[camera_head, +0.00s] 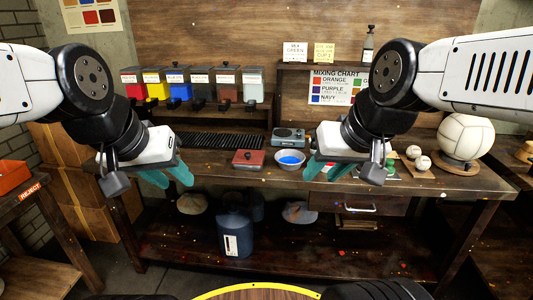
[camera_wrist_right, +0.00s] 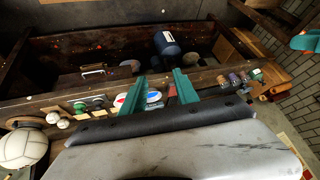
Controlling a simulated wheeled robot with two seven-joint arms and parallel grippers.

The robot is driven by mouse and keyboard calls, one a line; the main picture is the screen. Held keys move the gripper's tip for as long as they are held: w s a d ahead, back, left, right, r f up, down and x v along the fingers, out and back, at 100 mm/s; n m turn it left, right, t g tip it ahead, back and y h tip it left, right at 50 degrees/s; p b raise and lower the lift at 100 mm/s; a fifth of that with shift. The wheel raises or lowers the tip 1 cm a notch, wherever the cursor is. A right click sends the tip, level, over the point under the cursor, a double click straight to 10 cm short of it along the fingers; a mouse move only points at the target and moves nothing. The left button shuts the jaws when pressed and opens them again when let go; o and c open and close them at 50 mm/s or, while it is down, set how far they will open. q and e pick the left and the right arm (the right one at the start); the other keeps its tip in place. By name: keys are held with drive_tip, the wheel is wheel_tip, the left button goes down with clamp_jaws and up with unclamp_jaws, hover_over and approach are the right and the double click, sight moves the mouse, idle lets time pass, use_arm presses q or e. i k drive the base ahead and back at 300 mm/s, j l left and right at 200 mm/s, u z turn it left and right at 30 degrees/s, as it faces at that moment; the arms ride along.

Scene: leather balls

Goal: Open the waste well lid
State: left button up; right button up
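A red square lid with a dark knob (camera_head: 248,158) lies flat on the workbench, left of the bowl; it looks like the waste well lid and appears closed. My left gripper (camera_head: 170,176) hangs in front of the bench's left part, with its teal fingers apart and empty. My right gripper (camera_head: 327,170) is in front of the bench to the right of the lid, also with fingers apart. In the right wrist view its fingers (camera_wrist_right: 157,84) are spread with nothing gripped. Neither gripper touches the lid.
A bowl of blue liquid (camera_head: 290,159) and a scale (camera_head: 289,138) stand right of the lid. Coloured dispensers (camera_head: 195,85) hang behind. A white ball (camera_head: 465,138) sits on the right. A blue container (camera_head: 235,235) is on the lower shelf. A drawer (camera_head: 358,205) is under the bench.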

sight(242, 157)
drive_tip(key=i+j+z, duration=0.2)
drive_tip(key=i+j, duration=0.25)
drive_tip(key=i+j+z, duration=0.15)
drive_tip(key=i+j, duration=0.25)
drive_tip(key=j, duration=0.3)
